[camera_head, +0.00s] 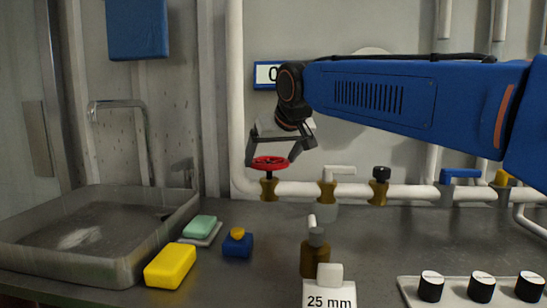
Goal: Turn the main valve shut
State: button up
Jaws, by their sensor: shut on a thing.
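The valve with a red handwheel (269,162) sits on a brass body (269,188) on the white pipe at the back, left of centre. My gripper (271,160) reaches down over it from above, with one finger on the left of the red wheel and one on the right. It is shut on the wheel's rim. Whether this is the main valve cannot be read; a sign (266,75) behind my arm is mostly hidden. Other valves on the same pipe have a white lever (339,170), a black knob (381,173) and a blue lever (460,174).
A metal sink (120,270) with a tap stands at the left. Black knobs (481,287) line the front right.

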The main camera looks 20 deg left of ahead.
jog(key=shift+s+a+m+t+h, duration=0.1)
jog(key=shift+m+t+h, duration=0.4)
jog(key=shift+m, duration=0.4)
jog(key=o, duration=0.8)
jog(key=shift+o, duration=0.2)
